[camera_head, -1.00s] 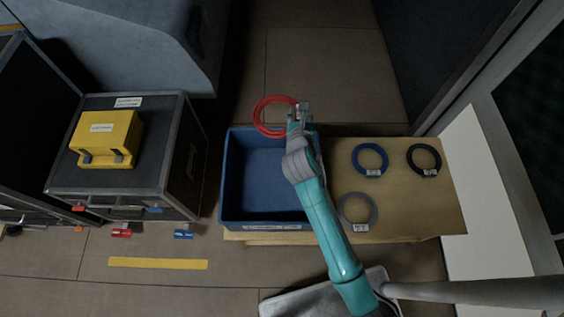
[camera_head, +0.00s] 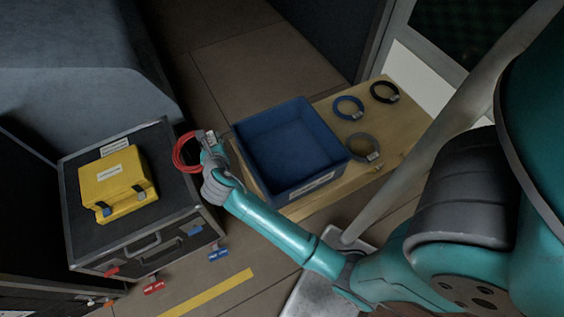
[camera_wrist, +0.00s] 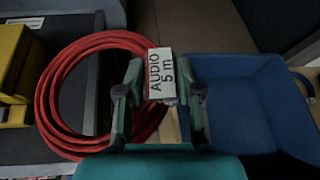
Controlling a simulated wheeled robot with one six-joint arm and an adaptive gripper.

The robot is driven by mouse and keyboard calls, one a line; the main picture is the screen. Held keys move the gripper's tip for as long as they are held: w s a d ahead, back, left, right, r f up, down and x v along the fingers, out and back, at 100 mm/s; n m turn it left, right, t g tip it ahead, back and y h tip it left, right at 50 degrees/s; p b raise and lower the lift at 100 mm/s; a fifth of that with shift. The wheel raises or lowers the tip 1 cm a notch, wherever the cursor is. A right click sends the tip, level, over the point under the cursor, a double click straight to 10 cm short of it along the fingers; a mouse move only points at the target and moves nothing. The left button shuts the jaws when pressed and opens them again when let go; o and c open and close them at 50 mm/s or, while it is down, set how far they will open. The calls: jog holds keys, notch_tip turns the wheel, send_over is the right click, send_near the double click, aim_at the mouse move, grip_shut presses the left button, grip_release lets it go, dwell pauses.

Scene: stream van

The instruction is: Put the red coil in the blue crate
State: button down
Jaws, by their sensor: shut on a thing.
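The red coil (camera_head: 186,153) is held in my gripper (camera_head: 210,140), at the left of the blue crate in the head view. In the wrist view the red coil (camera_wrist: 62,88) has a white tag (camera_wrist: 161,73) reading "AUDIO 5 m", and the fingers of my gripper (camera_wrist: 160,95) are shut on this tag. The blue crate (camera_head: 240,150) stands on a wooden table, open at the top and empty as far as I see. The crate (camera_wrist: 245,62) shows at the right in the wrist view. The coil is outside the crate, between it and the black case.
A black case (camera_head: 150,222) with a yellow box (camera_head: 118,185) on top stands at the left. On the wooden table (camera_head: 400,125) lie a blue coil (camera_head: 336,106), a black coil (camera_head: 374,97) and a grey coil (camera_head: 350,153), right of the crate.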

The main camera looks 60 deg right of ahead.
jog(key=s+d+f+m+g+h, duration=0.2)
jog(key=s+d+g, duration=0.2)
jog(key=s+d, duration=0.5)
jog(key=s+d+f+m+g+h, duration=0.25)
jog(key=s+d+g, duration=0.35)
jog(key=d, duration=0.5)
jog(key=s+d+f, duration=0.1)
jog(key=s+f, duration=0.1)
jog(key=f, duration=0.5)
jog(key=s+d+f+g, duration=0.1)
jog(key=s+f, duration=0.1)
jog(key=f, duration=0.6)
jog(key=shift+s+d+f+m, duration=0.25)
jog(key=shift+s+f+m, duration=0.05)
jog(key=shift+s+m, duration=0.05)
jog(key=shift+f, duration=0.1)
jog(key=c, duration=0.7)
grip_release()
